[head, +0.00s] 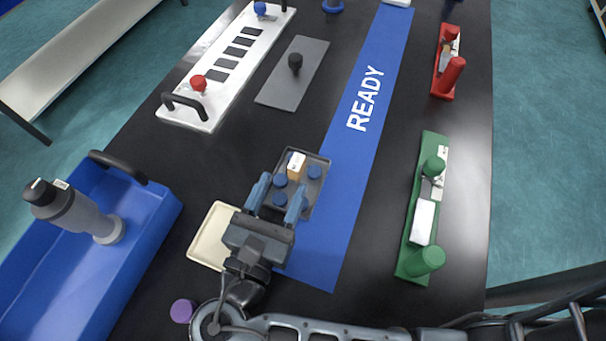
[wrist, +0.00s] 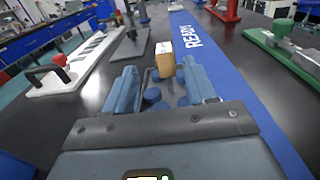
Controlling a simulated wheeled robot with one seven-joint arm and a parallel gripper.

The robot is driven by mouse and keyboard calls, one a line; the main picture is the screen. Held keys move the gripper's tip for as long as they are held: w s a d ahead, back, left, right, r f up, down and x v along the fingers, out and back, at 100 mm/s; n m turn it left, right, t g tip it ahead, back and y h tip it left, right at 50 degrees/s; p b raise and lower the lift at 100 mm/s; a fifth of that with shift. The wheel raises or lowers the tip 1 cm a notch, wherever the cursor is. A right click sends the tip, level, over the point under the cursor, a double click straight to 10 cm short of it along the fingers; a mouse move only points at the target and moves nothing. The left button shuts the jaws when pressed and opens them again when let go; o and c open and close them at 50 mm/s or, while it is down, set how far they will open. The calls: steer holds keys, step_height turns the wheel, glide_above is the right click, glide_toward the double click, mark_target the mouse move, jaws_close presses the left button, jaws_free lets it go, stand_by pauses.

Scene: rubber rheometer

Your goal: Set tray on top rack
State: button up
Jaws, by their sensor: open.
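My gripper (head: 283,186) is open, its two blue fingers over a small grey tray (head: 323,162) with several round blue pegs and a small tan block with a white label (head: 297,166). In the wrist view the block (wrist: 165,62) stands just beyond and between the fingertips (wrist: 158,70); I cannot tell whether they touch the tray. A long white tray (head: 186,117) with black slots, two black handles and a red and a blue knob lies at the upper left; its near handle shows in the wrist view. A blue handled tray (head: 140,215) holds a grey bottle at the left. No rack is clearly identifiable.
A blue READY strip (head: 350,150) runs beside the grey tray. A grey plate with a black knob (head: 292,72), a cream dish (head: 205,245), a green fixture (head: 412,250) and a red fixture (head: 440,85) stand on the black table. Clear table lies between strip and fixtures.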

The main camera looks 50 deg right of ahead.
mark_target(300, 155)
steer(key=shift+w+d+r, duration=0.1)
steer(key=shift+d+r, duration=0.05)
steer(key=shift+d, duration=0.3)
steer(key=shift+s+r+p+x, duration=0.15)
steer(key=shift+p+x, duration=0.15)
steer(key=shift+x, duration=1.45)
steer(key=shift+s+r+p+x, duration=0.15)
steer(key=shift+p+x, duration=0.15)
steer(key=shift+x, duration=1.45)
steer(key=shift+d, duration=0.15)
steer(key=shift+c, duration=0.4)
jaws_close()
